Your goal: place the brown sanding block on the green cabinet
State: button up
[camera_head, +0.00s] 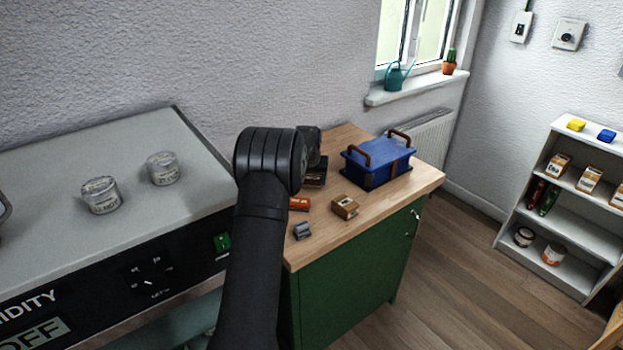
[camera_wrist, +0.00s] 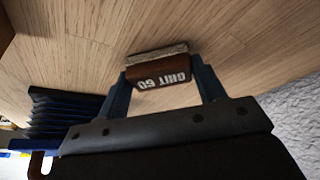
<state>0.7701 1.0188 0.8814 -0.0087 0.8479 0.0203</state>
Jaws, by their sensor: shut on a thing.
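The brown sanding block (camera_wrist: 160,76), marked GRIT 60 with a paler gritty layer along one side, is between the two blue fingers of my gripper (camera_wrist: 158,82) in the wrist view. My gripper is shut on it. Pale wood grain fills the view around the block; I cannot tell whether the block touches the wood. In the head view the green cabinet (camera_head: 345,298) has a light wooden top, and my dark arm reaches over its back left part. My arm hides the fingers and most or all of the held block there.
A blue box (camera_head: 380,163) with brown handles stands at the cabinet's back right. A red-orange piece (camera_head: 300,204), a brown box-like block (camera_head: 345,207) and a small grey piece (camera_head: 303,231) lie nearer the front. A grey-topped machine (camera_head: 120,165) with two jars adjoins at left. The top's front right is clear.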

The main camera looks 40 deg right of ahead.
jog(key=shift+f, duration=0.15)
jog(key=o, duration=1)
jog(key=v, duration=1.2)
